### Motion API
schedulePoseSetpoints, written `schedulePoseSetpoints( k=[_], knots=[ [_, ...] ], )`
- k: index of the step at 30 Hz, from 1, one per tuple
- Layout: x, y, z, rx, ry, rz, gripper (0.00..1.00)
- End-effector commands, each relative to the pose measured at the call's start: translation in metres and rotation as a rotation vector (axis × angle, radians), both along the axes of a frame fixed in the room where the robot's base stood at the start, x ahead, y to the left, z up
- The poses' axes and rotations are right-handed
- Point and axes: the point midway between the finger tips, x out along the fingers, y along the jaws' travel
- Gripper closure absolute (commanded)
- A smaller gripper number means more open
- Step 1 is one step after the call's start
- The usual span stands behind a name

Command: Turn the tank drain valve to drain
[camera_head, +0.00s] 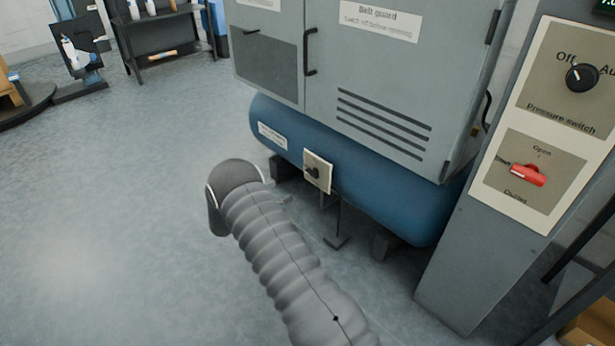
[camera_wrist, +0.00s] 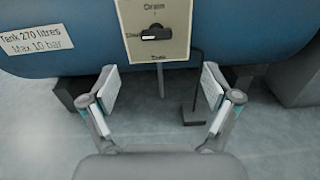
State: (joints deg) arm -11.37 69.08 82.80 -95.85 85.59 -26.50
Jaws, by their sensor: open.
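The tank drain valve is a small black knob (camera_head: 313,173) on a cream plate (camera_head: 324,184) at the front of the blue tank (camera_head: 385,199). In the wrist view the knob (camera_wrist: 155,33) lies about level, its light-marked end toward the left label, which looks like "Shut". "Drain" is printed above it on the plate (camera_wrist: 178,14). My gripper (camera_wrist: 157,86) is open and empty, its two fingers apart, below and in front of the plate and not touching the knob. In the head view my arm's sleeve hides the fingers.
A grey cabinet (camera_head: 270,65) labelled "Belt guard" stands above the tank. To the right, a grey post carries a black pressure switch (camera_head: 582,77) and a red handle (camera_head: 528,174). A thin pipe with a foot (camera_head: 337,241) stands below the tank. Floor at left is clear.

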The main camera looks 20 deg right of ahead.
Motion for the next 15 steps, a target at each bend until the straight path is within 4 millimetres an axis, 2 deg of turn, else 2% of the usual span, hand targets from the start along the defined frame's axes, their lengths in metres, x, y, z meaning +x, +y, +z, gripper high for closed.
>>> schedulePoseSetpoints(
  k=[3, 7, 15],
  knots=[
    [0.003, 0.002, -0.011, -0.023, 0.015, 0.021, 0.12],
    [0.006, -0.005, -0.013, -0.029, 0.017, 0.024, 0.12],
    [0.02, -0.046, -0.013, -0.028, 0.018, 0.021, 0.12]
  ],
)
